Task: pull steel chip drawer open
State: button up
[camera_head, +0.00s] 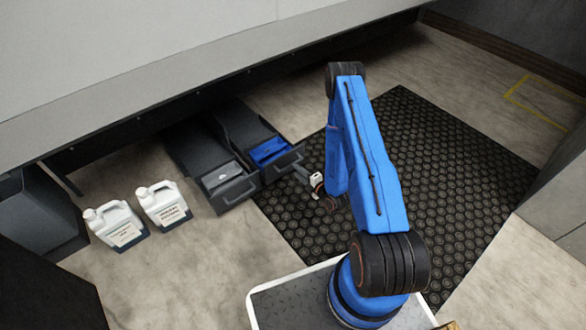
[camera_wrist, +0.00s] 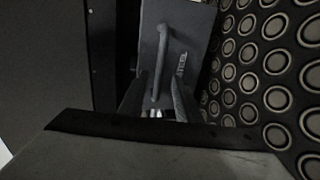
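Two dark drawer units lie side by side on the floor under the machine in the head view. The right drawer (camera_head: 283,166), with blue inside it, has my gripper (camera_head: 303,173) at its front. The left drawer (camera_head: 235,192) has light grey inside. In the wrist view a grey drawer front (camera_wrist: 184,45) carries a long bar handle (camera_wrist: 161,58) and a small label that I cannot read surely. My gripper (camera_wrist: 157,88) is open there, its fingers on both sides of the handle's near end. I cannot tell whether they touch it.
Two white jugs (camera_head: 118,226) (camera_head: 164,206) stand on the floor left of the drawers. A black studded mat (camera_head: 440,150) covers the floor to the right, with free room. The machine's lower edge (camera_head: 200,85) overhangs behind the drawers.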

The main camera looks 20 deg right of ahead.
jog(key=v, duration=1)
jog(key=shift+s, duration=0.35)
jog(key=shift+d, duration=0.15)
